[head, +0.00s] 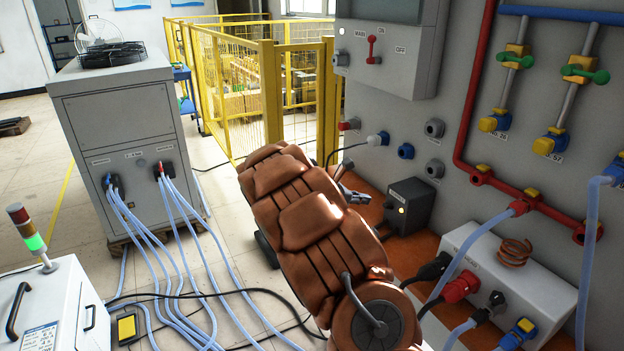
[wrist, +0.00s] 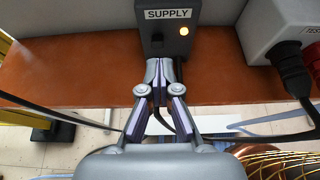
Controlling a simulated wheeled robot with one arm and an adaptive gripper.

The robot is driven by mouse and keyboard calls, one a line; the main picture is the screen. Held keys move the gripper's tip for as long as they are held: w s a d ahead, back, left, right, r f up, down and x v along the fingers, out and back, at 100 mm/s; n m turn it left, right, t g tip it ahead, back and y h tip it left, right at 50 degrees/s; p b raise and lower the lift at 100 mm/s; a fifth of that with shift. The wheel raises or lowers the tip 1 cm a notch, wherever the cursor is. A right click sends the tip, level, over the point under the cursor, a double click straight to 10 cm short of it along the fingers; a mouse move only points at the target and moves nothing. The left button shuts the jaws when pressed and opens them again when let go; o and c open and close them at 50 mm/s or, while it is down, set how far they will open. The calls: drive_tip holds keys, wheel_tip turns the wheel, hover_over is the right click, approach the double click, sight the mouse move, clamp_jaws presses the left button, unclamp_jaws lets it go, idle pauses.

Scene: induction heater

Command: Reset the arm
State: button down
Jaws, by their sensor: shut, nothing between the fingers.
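My gripper (wrist: 160,72) is shut and empty in the wrist view, its fingertips together in front of a dark box labelled SUPPLY (wrist: 168,38) with a lit amber light. In the head view my gripper (head: 352,193) is a small grey shape, mostly hidden behind my brown padded arm. The supply box (head: 408,207) stands just to its right on the orange-brown bench. I cannot tell whether the fingertips touch the box.
The brown bench (wrist: 80,80) runs along the grey wall panel. A white unit (head: 520,285) with a copper coil (head: 514,252) and plugged cables stands at right. A grey cabinet (head: 125,130) with hoses is at left. A yellow fence (head: 270,90) stands behind.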

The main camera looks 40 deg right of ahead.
drive_tip(key=s+a+r+m+g+y, duration=0.1)
drive_tip(key=s+a+r+m+y, duration=0.35)
drive_tip(key=s+a+m, duration=0.65)
drive_tip(key=s+a+m+y+p, duration=0.1)
drive_tip(key=s+a+m+y, duration=0.2)
drive_tip(key=s+a, duration=0.9)
drive_tip(key=s+a+f+m+y+p, duration=0.1)
drive_tip(key=s+a+y, duration=0.4)
drive_tip(key=s+a, duration=0.6)
drive_tip(key=a+m, duration=0.1)
drive_tip(key=a, duration=0.4)
drive_tip(key=shift+s+a+m+t, duration=0.3)
drive_tip(key=shift+s+a+m, duration=0.1)
drive_tip(key=shift+y, duration=0.25)
